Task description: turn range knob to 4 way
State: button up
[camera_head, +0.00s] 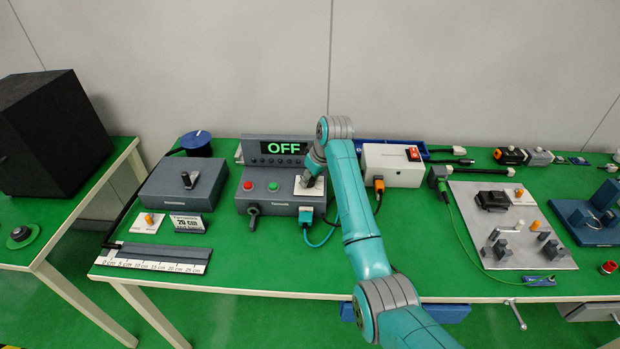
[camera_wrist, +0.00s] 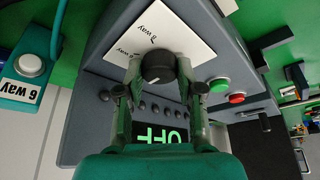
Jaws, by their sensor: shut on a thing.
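The range knob (camera_wrist: 158,65) is a dark round knob on a white card (camera_wrist: 190,30) on the grey control box (camera_head: 281,187). In the wrist view the card reads "8 way" on one side and another "way" label, its digit unclear, on the other. My gripper (camera_wrist: 158,72) is shut on the knob, one finger on each side. In the head view my gripper (camera_head: 312,178) reaches down onto the card and hides most of the knob. Which label the knob points to cannot be told. The display (camera_head: 281,148) behind reads OFF in green.
Red and green buttons (camera_head: 273,187) and a dark lever (camera_head: 253,212) are on the same box. A grey box with a knob (camera_head: 185,188) stands left, a white box with a red switch (camera_head: 393,165) right. A cable plug (camera_head: 306,214) sits in the control box's front.

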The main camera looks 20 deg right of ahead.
jog(key=o, duration=1.1)
jog(key=shift+o, duration=0.2)
jog(key=v, duration=1.2)
